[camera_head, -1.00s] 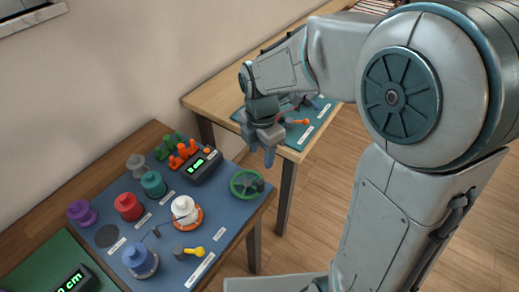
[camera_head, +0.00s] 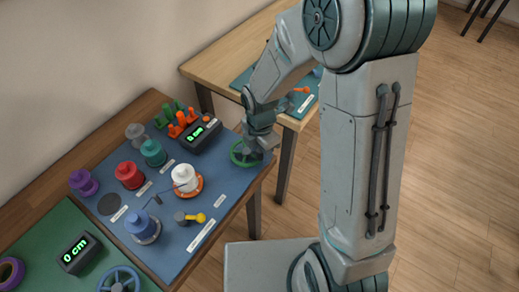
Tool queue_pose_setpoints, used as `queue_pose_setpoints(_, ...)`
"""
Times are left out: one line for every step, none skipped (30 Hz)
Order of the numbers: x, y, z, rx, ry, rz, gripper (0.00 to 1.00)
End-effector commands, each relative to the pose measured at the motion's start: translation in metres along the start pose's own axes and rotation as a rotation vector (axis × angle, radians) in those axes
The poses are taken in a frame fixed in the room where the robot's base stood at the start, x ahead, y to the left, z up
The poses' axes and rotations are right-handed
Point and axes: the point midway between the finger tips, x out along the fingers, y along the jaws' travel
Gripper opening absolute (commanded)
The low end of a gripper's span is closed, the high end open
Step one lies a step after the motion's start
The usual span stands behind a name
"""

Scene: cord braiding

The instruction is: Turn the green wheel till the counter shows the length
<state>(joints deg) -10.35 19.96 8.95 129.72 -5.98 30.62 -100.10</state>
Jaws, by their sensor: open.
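The green wheel (camera_head: 240,161) is at the right end of the blue mat, its left part showing. My gripper (camera_head: 256,150) is down over the wheel's right side, open. Its fingertips hide part of the rim, and I cannot tell whether they touch it. A black counter box (camera_head: 201,134) with green digits stands just left of the wheel; its reading is too small to make out surely. A second counter (camera_head: 76,252) on the green mat at lower left reads 0 cm. A blue wheel (camera_head: 119,280) lies beside that counter, cut off by the bottom edge.
Purple, red, teal, grey, white and blue spools stand on the blue mat (camera_head: 215,187), the white spool (camera_head: 185,179) nearest the wheel. Orange and green pegs (camera_head: 180,124) stand behind the counter. Another table (camera_head: 215,72) is behind.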

Motion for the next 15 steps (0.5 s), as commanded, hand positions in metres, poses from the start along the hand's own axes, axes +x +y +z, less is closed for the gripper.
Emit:
queue_pose_setpoints(0.0011, 0.0, 0.0, 0.0, 0.0, 0.0, 0.48)
queue_pose_setpoints(0.0013, 0.0, 0.0, 0.0, 0.0, 0.0, 0.48)
queue_pose_setpoints(0.0014, 0.0, 0.0, 0.0, 0.0, 0.001, 0.48)
queue_pose_setpoints(0.0014, 0.0, 0.0001, 0.0, 0.0, 0.001, 0.48)
queue_pose_setpoints(0.0014, 0.0, 0.0001, 0.0, 0.0, 0.001, 0.48)
queue_pose_setpoints(0.0013, 0.0, 0.0001, 0.0, 0.0, 0.001, 0.48)
queue_pose_setpoints(0.0013, 0.0, 0.0001, 0.0, 0.0, 0.0, 0.48)
queue_pose_setpoints(0.0012, -0.0001, 0.0001, 0.0, 0.0, 0.0, 0.48)
queue_pose_setpoints(0.0012, -0.0001, 0.0001, 0.0, 0.0, 0.0, 0.4)
queue_pose_setpoints(0.0012, -0.0001, 0.0001, 0.0, 0.0, 0.0, 0.31)
queue_pose_setpoints(0.0012, -0.0001, 0.0001, 0.0, 0.0, 0.0, 0.23)
queue_pose_setpoints(0.0011, -0.0001, 0.0, 0.0, 0.0, 0.0, 0.12)
queue_pose_setpoints(0.0011, 0.0, 0.0, 0.0, 0.0, 0.0, 0.04)
queue_pose_setpoints(0.0011, 0.0001, 0.0, 0.0, 0.0, 0.001, 0.01)
queue_pose_setpoints(0.001, 0.0001, 0.0, 0.0, 0.0, 0.001, 0.01)
